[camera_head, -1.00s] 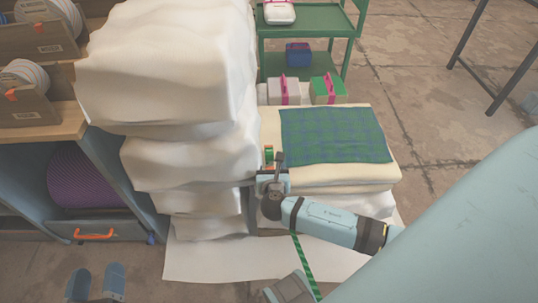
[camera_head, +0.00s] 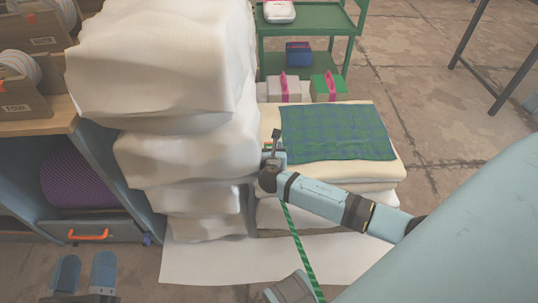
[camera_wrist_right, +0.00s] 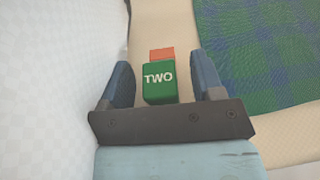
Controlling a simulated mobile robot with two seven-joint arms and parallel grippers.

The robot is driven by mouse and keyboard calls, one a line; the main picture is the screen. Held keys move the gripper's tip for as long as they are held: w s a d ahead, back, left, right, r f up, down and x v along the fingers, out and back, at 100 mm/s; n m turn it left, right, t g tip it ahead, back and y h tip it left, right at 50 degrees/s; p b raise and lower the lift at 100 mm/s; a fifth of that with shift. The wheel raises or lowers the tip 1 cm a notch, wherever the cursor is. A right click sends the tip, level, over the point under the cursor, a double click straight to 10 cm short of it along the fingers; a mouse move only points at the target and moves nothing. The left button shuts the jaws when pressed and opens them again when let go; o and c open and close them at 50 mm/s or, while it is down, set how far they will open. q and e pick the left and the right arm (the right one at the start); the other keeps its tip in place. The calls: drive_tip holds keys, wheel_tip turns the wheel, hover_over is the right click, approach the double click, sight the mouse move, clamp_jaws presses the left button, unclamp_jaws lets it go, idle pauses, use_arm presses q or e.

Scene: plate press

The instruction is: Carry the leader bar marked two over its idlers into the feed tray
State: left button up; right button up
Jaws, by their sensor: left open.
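The leader bar (camera_wrist_right: 160,84) is a green block lettered TWO with an orange end, seen in the right wrist view. It sits between the two fingers of my right gripper (camera_wrist_right: 163,75), with a visible gap on each side. In the head view my right gripper (camera_head: 273,153) is beside the tall white stack, and the bar is hidden there. A green striped ribbon (camera_head: 297,245) runs from just below that gripper down to the bottom edge. My left gripper (camera_head: 85,272) is open and empty at the lower left. I cannot make out the feed tray or idlers.
A tall white padded stack (camera_head: 165,75) stands close left of my right gripper. Cream pads with a green plaid cloth (camera_head: 335,132) lie to its right. A shelf unit with a drawer (camera_head: 90,232) is at left. A green cart (camera_head: 310,20) stands behind.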

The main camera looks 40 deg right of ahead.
drive_tip(key=c, duration=1.1)
drive_tip(key=shift+o, duration=0.2)
